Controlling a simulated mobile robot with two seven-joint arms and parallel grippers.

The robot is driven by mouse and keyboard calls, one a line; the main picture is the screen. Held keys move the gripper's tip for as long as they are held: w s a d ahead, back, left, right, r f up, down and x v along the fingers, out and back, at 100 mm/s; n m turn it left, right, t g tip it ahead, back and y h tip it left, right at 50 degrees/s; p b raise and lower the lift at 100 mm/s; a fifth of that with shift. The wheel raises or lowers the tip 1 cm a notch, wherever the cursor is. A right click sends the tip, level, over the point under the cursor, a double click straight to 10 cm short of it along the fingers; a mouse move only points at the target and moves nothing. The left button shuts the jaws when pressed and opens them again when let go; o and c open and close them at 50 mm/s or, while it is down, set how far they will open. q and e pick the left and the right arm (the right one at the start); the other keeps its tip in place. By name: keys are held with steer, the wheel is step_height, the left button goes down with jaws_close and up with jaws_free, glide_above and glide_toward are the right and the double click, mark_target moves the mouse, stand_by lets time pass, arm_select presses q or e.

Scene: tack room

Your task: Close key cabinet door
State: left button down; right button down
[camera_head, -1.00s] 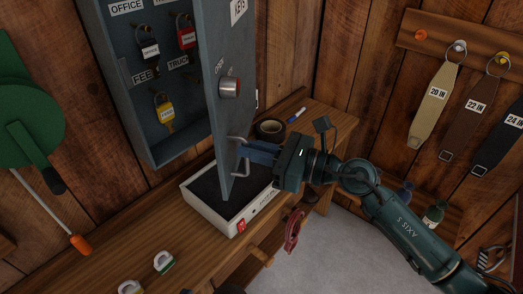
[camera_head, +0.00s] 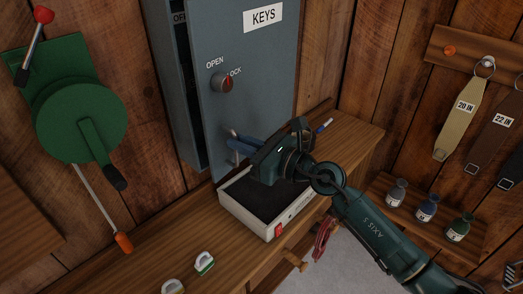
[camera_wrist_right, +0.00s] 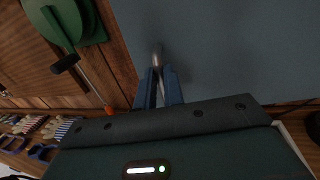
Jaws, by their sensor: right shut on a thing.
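The key cabinet's blue-grey door (camera_head: 262,75), labelled KEYS, is partly open. A dark gap along its left side shows a strip of the cabinet's interior (camera_head: 181,60). The round knob (camera_head: 221,83) sits between the OPEN and LOCK marks. My right gripper (camera_head: 236,143) is shut on the metal door handle (camera_head: 234,157) low on the door. In the right wrist view the handle (camera_wrist_right: 157,56) runs up from between the blue fingers (camera_wrist_right: 158,88). My left gripper is not in view.
A white tray-like box (camera_head: 257,222) with a dark top and red switch stands on the wooden bench (camera_head: 150,250) below the door. A green crank device (camera_head: 75,110) hangs left. Small bottles (camera_head: 427,207) and straps (camera_head: 463,118) are at the right.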

mark_target(218, 139)
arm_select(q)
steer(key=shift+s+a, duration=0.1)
arm_select(e)
steer(key=shift+g, duration=0.3)
steer(key=a, duration=0.2)
steer(key=w+a, duration=0.1)
steer(key=a, duration=0.1)
steer(key=shift+a, duration=0.35)
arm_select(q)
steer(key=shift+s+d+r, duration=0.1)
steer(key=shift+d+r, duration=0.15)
arm_select(e)
steer(key=shift+a+r, duration=0.1)
steer(key=c, duration=2)
jaws_free()
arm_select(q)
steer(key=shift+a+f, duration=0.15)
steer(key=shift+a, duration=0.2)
arm_select(e)
steer(key=o, duration=0.5)
steer(key=shift+w+a, duration=0.1)
steer(key=shift+a, duration=0.35)
steer(key=shift+d, duration=0.1)
steer(key=shift+w, duration=0.1)
